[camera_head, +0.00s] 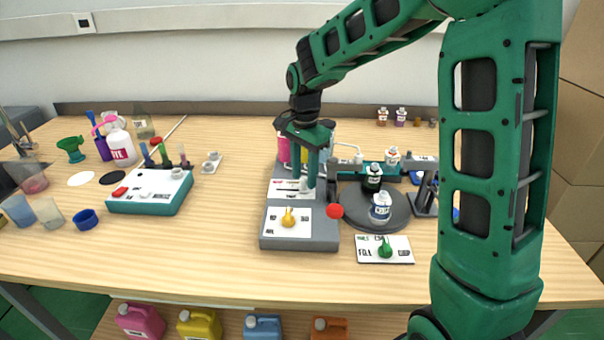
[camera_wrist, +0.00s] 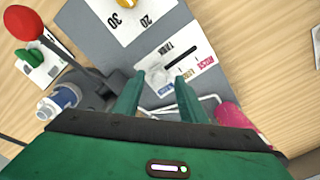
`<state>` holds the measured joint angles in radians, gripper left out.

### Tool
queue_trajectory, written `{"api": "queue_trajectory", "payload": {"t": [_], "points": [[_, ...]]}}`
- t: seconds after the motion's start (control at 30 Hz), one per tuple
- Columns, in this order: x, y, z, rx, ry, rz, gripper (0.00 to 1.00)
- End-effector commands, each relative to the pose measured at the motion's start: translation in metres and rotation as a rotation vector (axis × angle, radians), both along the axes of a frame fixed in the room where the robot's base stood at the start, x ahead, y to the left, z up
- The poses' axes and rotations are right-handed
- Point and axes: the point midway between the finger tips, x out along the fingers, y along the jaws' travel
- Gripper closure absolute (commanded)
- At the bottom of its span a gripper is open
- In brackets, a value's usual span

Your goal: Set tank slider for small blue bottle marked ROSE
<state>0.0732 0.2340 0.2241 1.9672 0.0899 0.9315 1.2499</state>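The dispensing machine (camera_head: 250,238) is a grey block with white panels. Its tank panel (camera_wrist: 200,70), marked TANK, has coloured labels and a dark slot. A pale slider knob (camera_wrist: 157,77) sits at one end of the slot. My gripper (camera_head: 311,182) is over this panel, and its green fingers (camera_wrist: 158,100) are apart and empty. In the wrist view the knob appears in the gap just beyond the fingertips; contact cannot be told. A small white bottle with a blue label (camera_head: 380,208) stands on the dark turntable (camera_head: 400,215); it also shows in the wrist view (camera_wrist: 62,98). Its label text is unreadable.
A yellow dial (camera_head: 289,218) and a red ball-ended lever (camera_head: 334,211) are close to my gripper. A green dial panel (camera_head: 365,254) lies at right. Dark (camera_head: 372,177) and white (camera_head: 392,157) bottles are behind the blue-labelled one.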

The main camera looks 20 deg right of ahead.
Motion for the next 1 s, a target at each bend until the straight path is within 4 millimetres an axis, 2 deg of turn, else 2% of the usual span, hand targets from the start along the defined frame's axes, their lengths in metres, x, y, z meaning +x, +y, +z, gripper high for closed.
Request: {"api": "queue_trajectory", "payload": {"t": [0.07, 0.23, 0.43, 0.73, 1.0], "points": [[0.000, 0.000, 0.000, 0.000, 0.000, 0.000, 0.62], [0.000, 0.000, 0.000, 0.000, 0.000, 0.000, 1.00], [0.003, 0.004, 0.000, 0.001, -0.002, 0.001, 1.00], [0.026, 0.057, 0.001, 0.001, -0.004, 0.001, 1.00], [0.031, 0.068, 0.002, 0.003, -0.009, 0.000, 1.00]]}}
